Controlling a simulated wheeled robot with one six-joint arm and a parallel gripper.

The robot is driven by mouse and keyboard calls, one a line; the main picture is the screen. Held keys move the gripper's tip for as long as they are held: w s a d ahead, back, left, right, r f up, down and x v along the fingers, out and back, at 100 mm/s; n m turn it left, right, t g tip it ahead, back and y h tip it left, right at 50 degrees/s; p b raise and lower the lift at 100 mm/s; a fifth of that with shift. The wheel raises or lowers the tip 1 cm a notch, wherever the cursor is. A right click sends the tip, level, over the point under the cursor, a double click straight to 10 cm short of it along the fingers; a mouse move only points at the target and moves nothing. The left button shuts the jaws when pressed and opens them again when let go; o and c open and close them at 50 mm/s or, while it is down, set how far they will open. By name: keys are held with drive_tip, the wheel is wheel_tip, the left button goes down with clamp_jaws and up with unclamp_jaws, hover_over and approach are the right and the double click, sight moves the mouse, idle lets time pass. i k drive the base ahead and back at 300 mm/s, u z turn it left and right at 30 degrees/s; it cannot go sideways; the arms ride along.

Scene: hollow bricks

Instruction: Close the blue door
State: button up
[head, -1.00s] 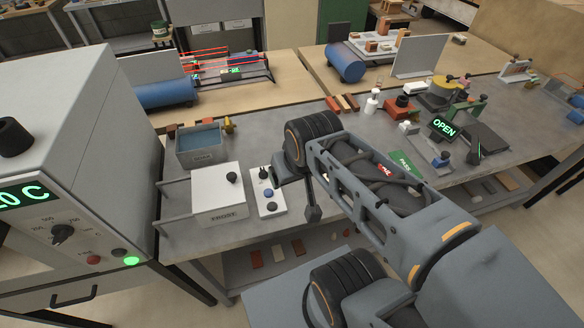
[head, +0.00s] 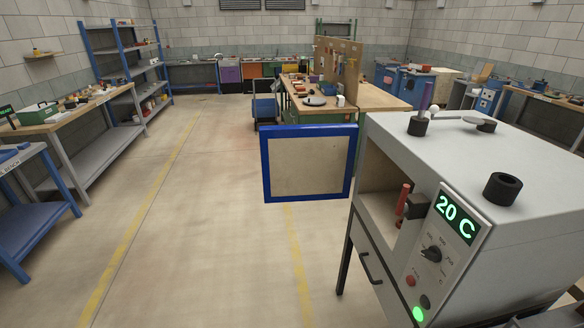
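A blue-framed door (head: 309,163) with a beige inner panel stands swung out to the left of a grey oven-like cabinet (head: 480,170). The door is open, and the cabinet's front opening (head: 385,185) shows. The cabinet's green display reads 20 C. A red upright handle-like part (head: 402,199) is at the right side of the opening. My gripper is not in the head view.
The floor left of the door is clear, with yellow lines (head: 150,215). A blue bench (head: 35,205) and a shelved workbench (head: 90,140) stand at the left. A pegboard bench (head: 330,85) stands behind the door.

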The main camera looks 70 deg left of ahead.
sight(301, 163)
drive_tip(key=u, duration=3.35)
drive_tip(key=i, duration=4.2)
drive_tip(key=z, duration=3.35)
drive_tip(key=k, duration=1.05)
drive_tip(key=u, duration=0.45)
